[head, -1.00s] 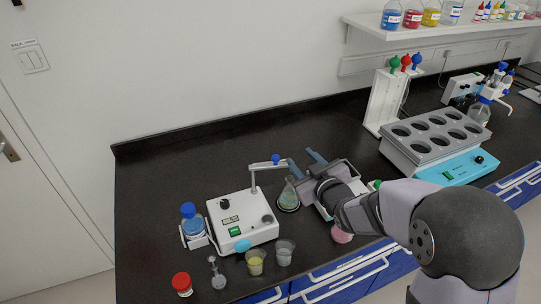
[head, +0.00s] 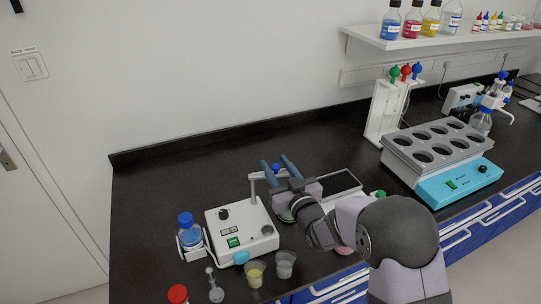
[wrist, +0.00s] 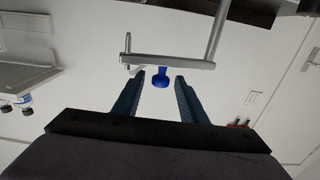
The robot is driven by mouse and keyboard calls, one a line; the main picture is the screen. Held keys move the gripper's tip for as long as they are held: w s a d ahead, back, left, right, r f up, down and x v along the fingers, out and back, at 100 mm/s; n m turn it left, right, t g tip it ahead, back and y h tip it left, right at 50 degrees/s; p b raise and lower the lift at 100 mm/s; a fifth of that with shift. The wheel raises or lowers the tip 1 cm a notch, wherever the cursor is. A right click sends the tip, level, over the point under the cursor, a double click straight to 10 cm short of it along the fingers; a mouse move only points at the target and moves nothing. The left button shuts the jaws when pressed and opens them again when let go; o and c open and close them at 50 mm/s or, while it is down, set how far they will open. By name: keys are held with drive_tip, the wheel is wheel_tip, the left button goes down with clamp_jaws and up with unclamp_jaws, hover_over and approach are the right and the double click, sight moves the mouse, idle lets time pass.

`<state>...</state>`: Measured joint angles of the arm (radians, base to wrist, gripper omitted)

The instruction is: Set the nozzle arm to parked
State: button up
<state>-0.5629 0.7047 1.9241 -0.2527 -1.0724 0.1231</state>
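The white distiller box (head: 228,222) stands on the dark bench with a grey post. The nozzle arm (head: 263,175) extends right from the top of this post and carries a blue knob (head: 276,168). My gripper (head: 278,163) is open, with one blue finger on each side of the knob in the head view. In the wrist view, the nozzle arm (wrist: 168,64) crosses ahead of my gripper (wrist: 160,75). The blue knob (wrist: 161,81) shows between the open fingers, with gaps on both sides. My gripper mostly hides the flask under the nozzle.
A blue-capped bottle (head: 189,232) stands left of the distiller. Two beakers, one with yellow liquid (head: 256,274) and one grey (head: 286,264), stand in front. A turquoise block with several wells (head: 459,183) is at right. The back left bench is clear.

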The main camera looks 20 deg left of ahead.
drive_tip(key=shift+p+x, duration=0.75)
drive_tip(key=shift+x, duration=1.55)
clamp_jaws()
